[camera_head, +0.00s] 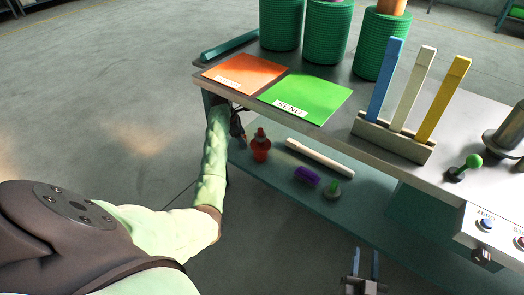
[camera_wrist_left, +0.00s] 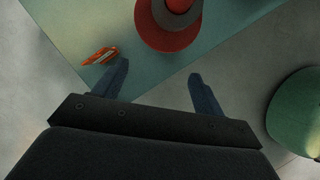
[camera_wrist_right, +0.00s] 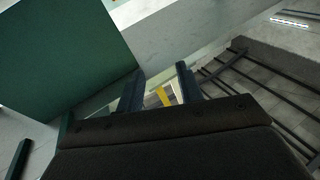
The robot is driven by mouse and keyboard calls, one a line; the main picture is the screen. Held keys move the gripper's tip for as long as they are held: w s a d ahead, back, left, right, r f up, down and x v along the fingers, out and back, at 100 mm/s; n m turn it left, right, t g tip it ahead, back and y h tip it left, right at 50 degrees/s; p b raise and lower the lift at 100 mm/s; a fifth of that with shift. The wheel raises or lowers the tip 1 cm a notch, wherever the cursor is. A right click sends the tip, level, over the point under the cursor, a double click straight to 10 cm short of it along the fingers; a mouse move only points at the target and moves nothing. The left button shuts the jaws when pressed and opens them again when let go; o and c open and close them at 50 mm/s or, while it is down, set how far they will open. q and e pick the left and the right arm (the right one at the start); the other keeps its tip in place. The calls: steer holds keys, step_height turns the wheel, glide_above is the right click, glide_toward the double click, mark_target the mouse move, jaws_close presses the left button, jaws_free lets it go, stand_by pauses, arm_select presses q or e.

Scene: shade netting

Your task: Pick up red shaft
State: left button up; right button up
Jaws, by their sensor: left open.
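The red shaft (camera_head: 260,150), a stubby red piece with a round body and narrower top, stands on the teal lower shelf below the tabletop's front edge. In the left wrist view a round red piece (camera_wrist_left: 165,38) with a grey top, apparently the same shaft, lies just beyond my left fingertips. My left gripper (camera_head: 238,124) is beside it on its left, partly hidden by my arm and the table edge. In the left wrist view its fingers (camera_wrist_left: 160,78) are apart with nothing between them. My right gripper (camera_head: 364,262) is open and empty, in front of the shelf.
A white rod (camera_head: 320,158), a purple cylinder (camera_head: 307,176) and a green-knobbed piece (camera_head: 332,189) lie right of the shaft. The tabletop overhangs, with orange (camera_head: 243,74) and green (camera_head: 305,98) mats above. A small orange item (camera_wrist_left: 100,56) lies near my left finger.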

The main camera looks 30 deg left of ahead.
mark_target(262, 135)
arm_select(q)
steer(key=w+d, duration=0.2)
steer(key=d, duration=0.1)
steer(key=shift+w+d+b, duration=0.2)
steer(key=shift+w+b, duration=0.15)
steer(key=shift+w, duration=0.05)
steer(key=w+d, duration=0.3)
steer(key=shift+d+b, duration=0.2)
steer(key=shift+b, duration=0.2)
steer(key=shift+f, duration=0.5)
steer(key=shift+d, duration=0.1)
arm_select(e)
steer(key=s+d+r+t+y, duration=0.1)
steer(key=r+t, duration=0.3)
steer(key=r, duration=0.6)
steer(key=s+d+r+t+y, duration=0.1)
steer(key=s+r+t, duration=0.2)
steer(key=r, duration=0.7)
steer(key=shift+r+t, duration=0.25)
steer(key=shift+t, duration=0.15)
arm_select(q)
steer(key=shift+c, duration=0.4)
arm_select(e)
steer(key=shift+s, duration=0.1)
arm_select(q)
steer(key=shift+w, duration=0.1)
jaws_close()
